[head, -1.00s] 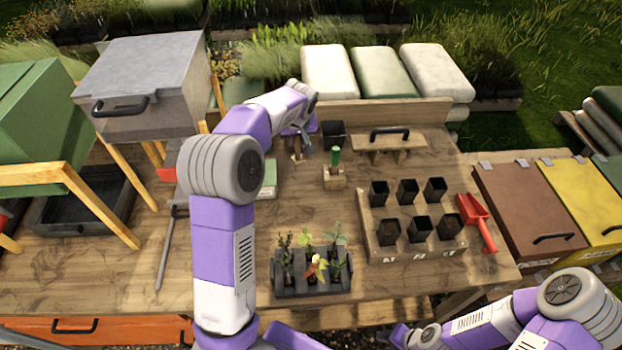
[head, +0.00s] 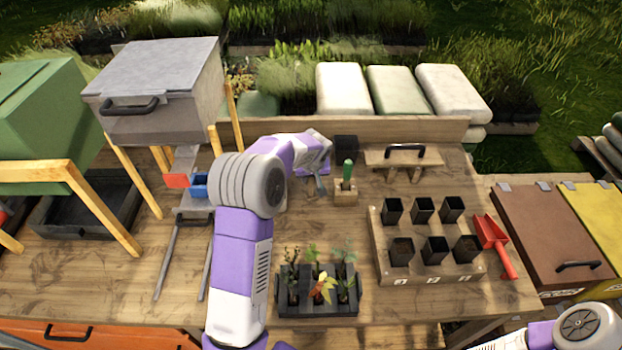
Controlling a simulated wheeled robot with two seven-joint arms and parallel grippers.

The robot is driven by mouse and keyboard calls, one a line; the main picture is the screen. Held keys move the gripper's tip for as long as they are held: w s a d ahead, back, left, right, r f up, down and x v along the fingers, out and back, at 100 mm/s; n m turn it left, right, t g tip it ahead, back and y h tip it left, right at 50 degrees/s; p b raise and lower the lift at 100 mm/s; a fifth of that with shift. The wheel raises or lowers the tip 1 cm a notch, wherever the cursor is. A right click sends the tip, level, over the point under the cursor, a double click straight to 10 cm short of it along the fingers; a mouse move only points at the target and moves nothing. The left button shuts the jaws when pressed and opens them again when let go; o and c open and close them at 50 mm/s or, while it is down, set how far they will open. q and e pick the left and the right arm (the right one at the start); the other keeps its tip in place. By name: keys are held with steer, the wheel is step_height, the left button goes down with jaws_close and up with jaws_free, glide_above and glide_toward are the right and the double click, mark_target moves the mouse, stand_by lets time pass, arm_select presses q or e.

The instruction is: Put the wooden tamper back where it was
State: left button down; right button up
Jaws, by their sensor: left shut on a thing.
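My left gripper (head: 319,184) is low over the back middle of the bench, left of the wooden block with the green-handled tool (head: 347,178). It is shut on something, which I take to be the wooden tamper. My own forearm and wrist hide most of the jaws and the held piece, so its shape and whether it touches the bench cannot be told. My right gripper is out of view; only part of my right arm shows at the lower right corner.
A black pot (head: 346,147) stands behind the gripper. A wooden board with a black handle (head: 404,160) stands to the right. In front are a pot tray (head: 425,274), a seedling tray (head: 318,303) and a red scoop (head: 494,240). A grey hopper (head: 155,90) stands left.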

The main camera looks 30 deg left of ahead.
arm_select(q)
steer(key=shift+f, duration=0.2)
steer(key=shift+f, duration=0.2)
steer(key=c, duration=0.8)
jaws_free()
steer(key=shift+r, duration=0.1)
steer(key=shift+r, duration=0.25)
steer(key=v, duration=1.1)
steer(key=shift+s+d+r+p, duration=0.15)
steer(key=shift+r+p, duration=0.15)
steer(key=shift+p, duration=0.1)
